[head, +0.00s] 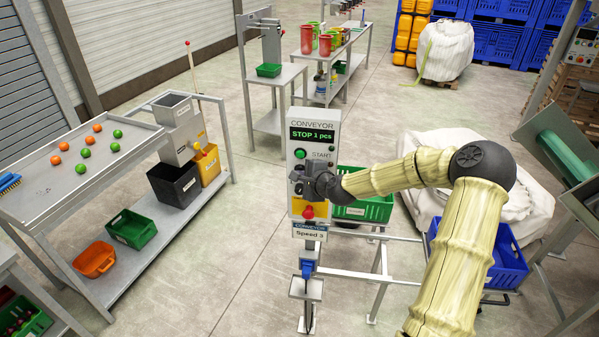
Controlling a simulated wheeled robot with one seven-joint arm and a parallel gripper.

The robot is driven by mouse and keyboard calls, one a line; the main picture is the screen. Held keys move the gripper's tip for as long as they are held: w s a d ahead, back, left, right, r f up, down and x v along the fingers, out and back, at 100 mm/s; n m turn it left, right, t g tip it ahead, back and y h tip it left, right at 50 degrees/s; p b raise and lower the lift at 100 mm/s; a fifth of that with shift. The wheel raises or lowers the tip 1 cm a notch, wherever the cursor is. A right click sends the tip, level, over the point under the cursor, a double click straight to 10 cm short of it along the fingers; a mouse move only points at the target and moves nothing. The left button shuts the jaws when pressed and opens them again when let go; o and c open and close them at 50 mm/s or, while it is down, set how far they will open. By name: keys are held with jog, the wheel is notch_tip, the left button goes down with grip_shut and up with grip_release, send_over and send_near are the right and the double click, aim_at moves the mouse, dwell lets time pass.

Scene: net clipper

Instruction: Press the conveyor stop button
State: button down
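The conveyor control panel (328,124) is an upright grey box with a green-lit display (313,135) that reads "STOP 1 pcs". A green button (300,154) labelled START sits below the display. A red button (308,212) sits on a yellow patch near the panel's lower end. My gripper (297,182) is in front of the panel's middle, below START and above the red button. It hides that part of the panel, and no label reading stop shows on a button. Whether it touches the panel, and whether its fingers are open, I cannot tell.
A "Speed 3" sign (310,233) and a blue-handled part (307,268) are below the panel. A green crate (375,208) and a blue crate (506,262) stand behind my arm. A sorting table (60,190) with orange and green balls is at left. Floor between is clear.

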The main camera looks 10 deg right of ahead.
jog(key=shift+s+a, duration=0.3)
jog(key=shift+s, duration=0.5)
jog(key=shift+s, duration=0.1)
jog(key=s, duration=0.1)
jog(key=s+a, duration=0.1)
jog(key=s, duration=0.1)
jog(key=s+a+b, duration=0.1)
jog(key=shift+s, duration=0.2)
dwell(0.7)
